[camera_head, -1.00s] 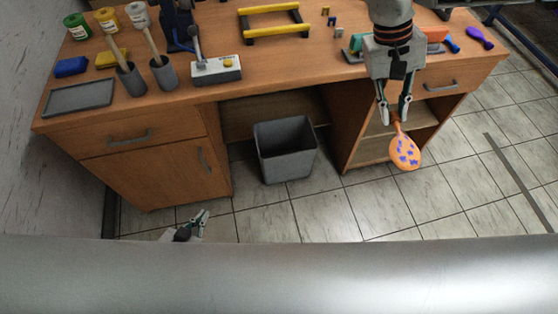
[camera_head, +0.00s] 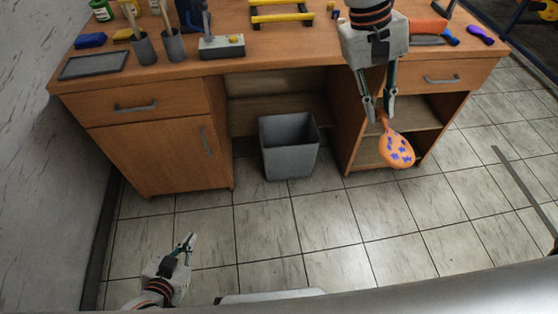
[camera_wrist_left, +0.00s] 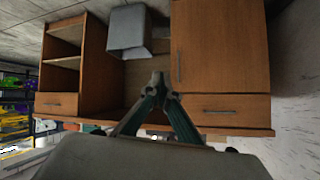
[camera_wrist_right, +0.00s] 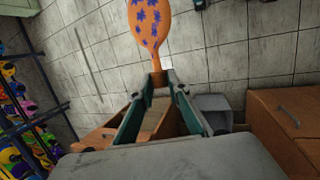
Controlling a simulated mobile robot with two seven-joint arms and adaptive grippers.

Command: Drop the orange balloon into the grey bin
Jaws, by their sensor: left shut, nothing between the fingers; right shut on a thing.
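The orange balloon (camera_head: 397,152) with blue star prints hangs from my right gripper (camera_head: 379,112), which is shut on its neck. In the right wrist view the balloon (camera_wrist_right: 149,22) extends past the fingertips (camera_wrist_right: 158,80). The grey bin (camera_head: 289,148) stands on the floor under the desk opening, to the left of the balloon in the head view. It also shows in the left wrist view (camera_wrist_left: 128,32) and the right wrist view (camera_wrist_right: 213,110). My left gripper (camera_head: 188,245) is shut and empty, low over the floor, apart from the bin.
The wooden desk (camera_head: 165,160) has a cabinet on the left and open shelves (camera_head: 410,118) on the right. On its top are a grey tray (camera_head: 93,64), brush cups (camera_head: 144,48), a yellow rack (camera_head: 280,15) and a purple balloon (camera_head: 480,35). The tiled floor in front is clear.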

